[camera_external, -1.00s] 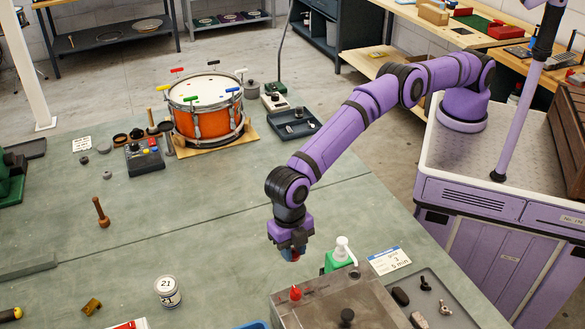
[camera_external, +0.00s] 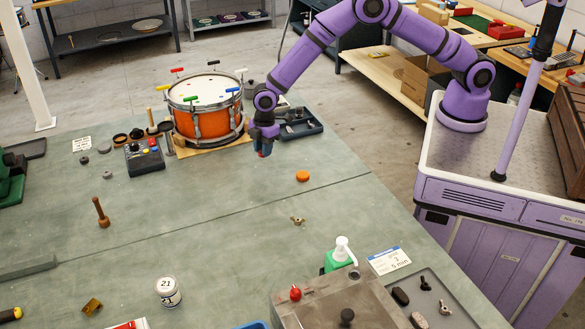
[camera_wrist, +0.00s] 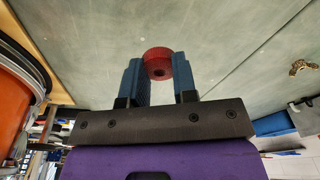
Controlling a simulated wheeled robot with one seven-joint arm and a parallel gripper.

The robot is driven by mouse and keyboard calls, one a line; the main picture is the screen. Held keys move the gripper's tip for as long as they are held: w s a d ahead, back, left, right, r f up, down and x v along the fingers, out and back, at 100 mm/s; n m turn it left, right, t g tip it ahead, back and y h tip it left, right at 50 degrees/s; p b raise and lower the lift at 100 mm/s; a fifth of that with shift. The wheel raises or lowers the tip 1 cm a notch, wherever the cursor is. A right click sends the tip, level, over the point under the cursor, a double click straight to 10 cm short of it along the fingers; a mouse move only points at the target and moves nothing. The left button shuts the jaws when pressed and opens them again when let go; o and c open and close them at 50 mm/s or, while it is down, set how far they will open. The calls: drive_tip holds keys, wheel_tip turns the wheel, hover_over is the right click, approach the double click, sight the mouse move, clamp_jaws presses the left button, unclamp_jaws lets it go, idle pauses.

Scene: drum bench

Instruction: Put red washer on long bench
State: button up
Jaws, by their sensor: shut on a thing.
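Which surface is the long bench is not labelled; a wooden bench (camera_external: 395,80) also stands at the back right.
The orange drum (camera_external: 207,122) with its coloured keys is close left of my gripper. A dark tray (camera_external: 300,128) lies behind it. An orange disc (camera_external: 302,176) and a brass wing nut (camera_external: 298,220) lie in front. The bench middle is mostly clear.

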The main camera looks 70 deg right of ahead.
drive_tip(key=d+m, duration=0.2)
drive_tip(key=d, duration=0.5)
drive_tip(key=s+d+m, duration=0.1)
drive_tip(key=d+m, duration=0.1)
drive_tip(key=d, duration=0.5)
drive_tip(key=d+m, duration=0.3)
drive_tip(key=d, duration=0.5)
drive_tip(key=shift+s+d+f+t, duration=0.1)
drive_tip(key=shift+s+f+t, duration=0.1)
drive_tip(key=shift+t, duration=0.2)
drive_tip(key=s+d+m, duration=0.2)
drive_tip(key=d, duration=0.3)
drive_tip(key=s+d+m+h, duration=0.1)
drive_tip(key=s+d+m, duration=0.1)
drive_tip(key=d, duration=0.4)
drive_tip(key=s+d+m, duration=0.3)
drive_tip(key=s+d, duration=0.1)
drive_tip(key=d, duration=0.2)
drive_tip(key=shift+d+f, duration=0.1)
drive_tip(key=shift+f, duration=0.05)
drive_tip(key=shift+w, duration=0.1)
